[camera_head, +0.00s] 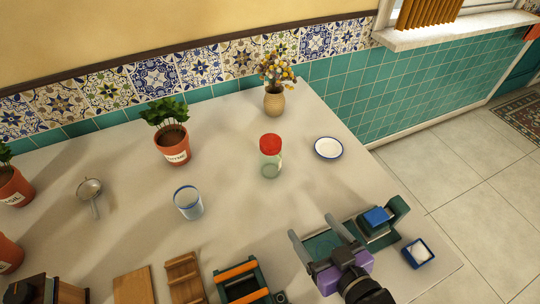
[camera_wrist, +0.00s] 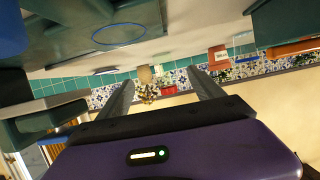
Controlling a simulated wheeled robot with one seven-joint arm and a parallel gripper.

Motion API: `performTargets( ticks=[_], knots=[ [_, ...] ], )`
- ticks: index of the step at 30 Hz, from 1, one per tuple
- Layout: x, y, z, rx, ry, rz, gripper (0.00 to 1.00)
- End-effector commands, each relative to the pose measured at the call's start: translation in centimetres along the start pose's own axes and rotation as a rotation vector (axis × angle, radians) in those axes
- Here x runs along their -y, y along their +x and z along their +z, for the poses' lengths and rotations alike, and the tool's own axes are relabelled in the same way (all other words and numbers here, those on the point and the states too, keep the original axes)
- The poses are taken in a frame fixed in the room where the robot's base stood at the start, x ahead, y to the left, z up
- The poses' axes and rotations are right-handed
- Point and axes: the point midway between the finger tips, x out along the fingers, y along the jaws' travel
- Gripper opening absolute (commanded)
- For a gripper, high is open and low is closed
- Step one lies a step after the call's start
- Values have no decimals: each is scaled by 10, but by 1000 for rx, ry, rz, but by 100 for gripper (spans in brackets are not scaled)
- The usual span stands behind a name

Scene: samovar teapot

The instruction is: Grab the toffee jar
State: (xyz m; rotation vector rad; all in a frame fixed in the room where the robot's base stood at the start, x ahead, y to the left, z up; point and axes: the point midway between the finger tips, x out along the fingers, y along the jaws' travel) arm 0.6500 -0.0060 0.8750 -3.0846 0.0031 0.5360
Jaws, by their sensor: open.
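A clear glass jar with a red lid (camera_head: 270,157), which I take as the toffee jar, stands upright on the pale table near the middle. Its contents are hard to make out. My gripper (camera_head: 309,224) is nearer the front and to the right of the jar, apart from it. Its two grey fingers are spread and nothing is between them. In the wrist view, which is upside down, my gripper (camera_wrist: 161,78) shows open, with the red lid (camera_wrist: 169,90) small and far off between the fingers.
A white saucer (camera_head: 328,148) lies right of the jar, and a flower vase (camera_head: 274,101) stands behind it. A plant pot (camera_head: 173,145) and a cup (camera_head: 188,203) are left. A green device (camera_head: 376,229) and a blue box (camera_head: 418,253) sit close beside my gripper.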

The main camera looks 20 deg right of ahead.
Motion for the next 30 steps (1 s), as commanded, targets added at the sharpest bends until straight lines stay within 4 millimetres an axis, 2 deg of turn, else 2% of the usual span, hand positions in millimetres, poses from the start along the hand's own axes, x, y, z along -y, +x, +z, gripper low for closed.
performTargets(
  ticks=[1,6,10,15,19,30],
  knots=[
    [-1,20,-17,-6,-1,-4,77],
    [-1,76,-57,15,-12,-30,77],
    [0,107,-88,29,-24,-52,77],
    [0,129,-114,43,-37,-72,77],
    [0,138,-121,48,-41,-78,77],
    [2,175,-121,50,-41,-78,77]
  ],
)
